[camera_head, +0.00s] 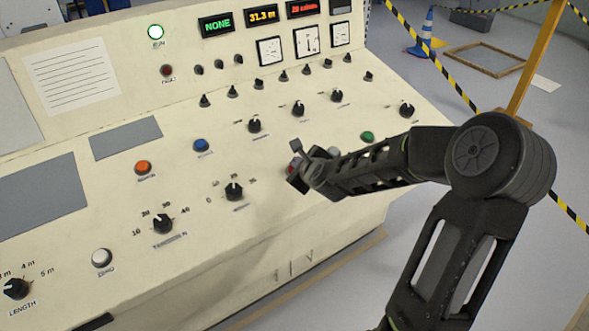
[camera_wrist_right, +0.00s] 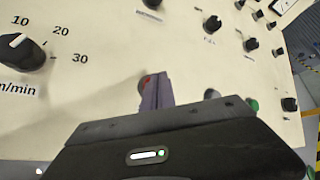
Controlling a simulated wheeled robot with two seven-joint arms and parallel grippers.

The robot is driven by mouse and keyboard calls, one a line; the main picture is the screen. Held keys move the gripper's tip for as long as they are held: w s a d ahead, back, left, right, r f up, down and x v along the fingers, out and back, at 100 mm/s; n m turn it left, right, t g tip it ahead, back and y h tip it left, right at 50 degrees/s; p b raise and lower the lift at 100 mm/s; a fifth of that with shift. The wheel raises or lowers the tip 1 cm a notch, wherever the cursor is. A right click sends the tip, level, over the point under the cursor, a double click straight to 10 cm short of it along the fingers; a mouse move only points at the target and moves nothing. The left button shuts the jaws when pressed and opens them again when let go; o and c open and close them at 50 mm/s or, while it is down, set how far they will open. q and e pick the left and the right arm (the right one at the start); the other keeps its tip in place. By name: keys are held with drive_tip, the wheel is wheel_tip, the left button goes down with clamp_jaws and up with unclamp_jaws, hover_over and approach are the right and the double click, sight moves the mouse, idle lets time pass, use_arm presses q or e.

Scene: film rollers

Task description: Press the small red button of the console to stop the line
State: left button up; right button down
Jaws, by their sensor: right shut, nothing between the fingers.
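The cream console (camera_head: 190,262) fills the left and middle of the head view. My right gripper (camera_head: 297,165) is shut and empty, low over the console's sloping panel. The small red button (camera_head: 291,169) shows only as a sliver of red beside the fingertips. In the right wrist view, the red button (camera_wrist_right: 146,80) peeks out just left of the shut fingers (camera_wrist_right: 160,92), which hide most of it. I cannot tell whether the fingertips touch it. My left gripper is not in view.
Near the gripper are a green button (camera_head: 367,136), a blue button (camera_head: 201,145), an orange button (camera_head: 143,167) and a black knob (camera_head: 234,191). A yellow post (camera_head: 536,60) and striped barrier tape (camera_head: 435,57) stand at the right.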

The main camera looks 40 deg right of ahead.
drive_tip(key=shift+w+f+b, duration=0.1)
drive_tip(key=shift+f+b, duration=0.35)
drive_tip(key=shift+f, duration=0.05)
idle(0.6)
idle(0.3)
drive_tip(key=shift+s+r+p, duration=0.25)
drive_tip(key=shift+r+p, duration=0.65)
drive_tip(key=r+p, duration=0.2)
drive_tip(key=s+r+p, duration=0.1)
drive_tip(key=r+p, duration=0.1)
drive_tip(key=p, duration=0.1)
drive_tip(key=shift+r, duration=0.4)
idle(0.5)
